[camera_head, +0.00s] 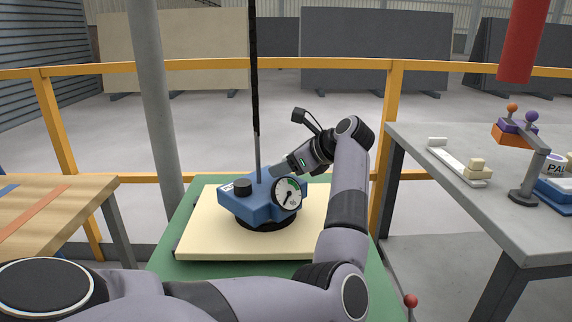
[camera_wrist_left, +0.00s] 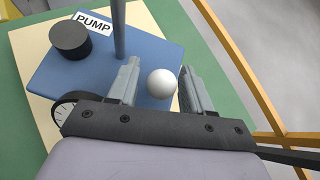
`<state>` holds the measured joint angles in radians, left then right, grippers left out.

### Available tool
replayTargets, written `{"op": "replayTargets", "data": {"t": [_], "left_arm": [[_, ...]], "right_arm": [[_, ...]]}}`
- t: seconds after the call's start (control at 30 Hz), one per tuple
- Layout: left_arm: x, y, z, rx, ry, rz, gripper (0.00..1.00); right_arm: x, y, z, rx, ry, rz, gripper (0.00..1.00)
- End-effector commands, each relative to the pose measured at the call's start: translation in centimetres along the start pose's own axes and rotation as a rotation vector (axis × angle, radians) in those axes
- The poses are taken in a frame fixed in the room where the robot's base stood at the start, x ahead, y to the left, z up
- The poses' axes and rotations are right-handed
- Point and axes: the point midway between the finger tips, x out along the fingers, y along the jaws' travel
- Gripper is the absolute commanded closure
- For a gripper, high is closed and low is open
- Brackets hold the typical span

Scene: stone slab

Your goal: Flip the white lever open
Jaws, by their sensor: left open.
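A blue pump box (camera_head: 242,204) with a gauge (camera_head: 287,193) and a black knob (camera_head: 243,187) stands on a cream board. In the left wrist view, a white ball (camera_wrist_left: 161,83), which looks like the knob of the white lever, sits over the blue box (camera_wrist_left: 62,80). My left gripper (camera_head: 277,171) is open at the back right of the box. In the left wrist view its fingers (camera_wrist_left: 159,76) stand on either side of the white ball, with gaps visible. The lever's shaft is hidden, and the head view does not show the ball. My right gripper is not in view.
A thin dark pole (camera_head: 256,110) rises from the box beside my left gripper. The cream board (camera_head: 215,244) lies on a green table (camera_head: 168,262). A grey table (camera_head: 470,192) with objects stands right, a wooden table (camera_head: 75,205) left. A yellow railing (camera_head: 215,63) runs behind.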

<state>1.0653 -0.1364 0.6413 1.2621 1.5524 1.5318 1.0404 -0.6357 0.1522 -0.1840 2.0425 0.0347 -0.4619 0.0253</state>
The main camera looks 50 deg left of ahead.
Motion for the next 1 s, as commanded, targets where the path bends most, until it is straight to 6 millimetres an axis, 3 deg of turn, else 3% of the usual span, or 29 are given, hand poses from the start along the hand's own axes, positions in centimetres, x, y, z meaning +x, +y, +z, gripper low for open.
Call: {"op": "replayTargets", "data": {"t": [0.47,1.0], "left_arm": [[-6.6,0.0,-0.1,0.001,0.001,-0.002,0.5],[-7.1,0.0,-0.1,0.001,0.0,-0.001,0.5]], "right_arm": [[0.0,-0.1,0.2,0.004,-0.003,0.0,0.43],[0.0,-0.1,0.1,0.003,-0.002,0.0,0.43]]}}
